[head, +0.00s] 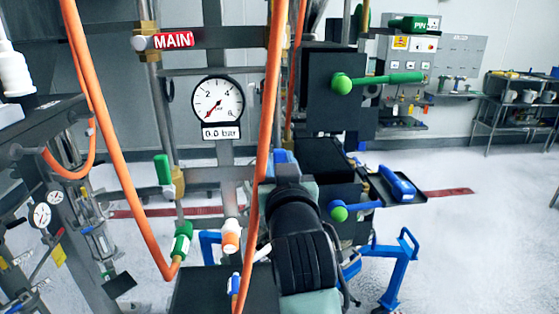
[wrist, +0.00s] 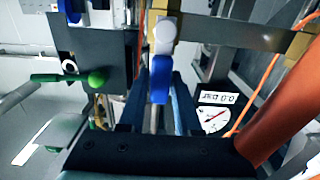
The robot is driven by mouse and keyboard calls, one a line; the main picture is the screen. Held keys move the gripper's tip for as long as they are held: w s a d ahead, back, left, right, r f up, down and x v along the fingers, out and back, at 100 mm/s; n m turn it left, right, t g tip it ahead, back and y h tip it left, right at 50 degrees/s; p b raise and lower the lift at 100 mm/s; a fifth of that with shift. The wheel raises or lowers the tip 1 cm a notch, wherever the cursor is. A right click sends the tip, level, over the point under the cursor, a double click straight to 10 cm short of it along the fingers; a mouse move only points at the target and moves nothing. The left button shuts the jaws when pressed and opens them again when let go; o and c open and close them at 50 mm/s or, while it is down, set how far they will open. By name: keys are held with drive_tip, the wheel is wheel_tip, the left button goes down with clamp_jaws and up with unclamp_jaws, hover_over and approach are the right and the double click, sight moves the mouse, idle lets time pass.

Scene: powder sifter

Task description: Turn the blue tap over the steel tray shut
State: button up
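The blue tap (wrist: 159,82) shows in the wrist view as a blue lever hanging below a pale round hub on a brass-coloured pipe fitting. My gripper (wrist: 160,90) has its two dark blue fingers apart, one on each side of the lever. I cannot tell whether either finger touches it. In the head view my dark wrist and arm cover most of this spot, and only blue parts of my gripper (head: 284,158) show beyond it. I cannot make out a steel tray under the tap in either view.
A pressure gauge (head: 217,101) reads near zero, beside a red MAIN label (head: 173,40). Orange hoses (head: 104,120) hang close to my arm.

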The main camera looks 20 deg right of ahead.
clamp_jaws()
idle(1.1)
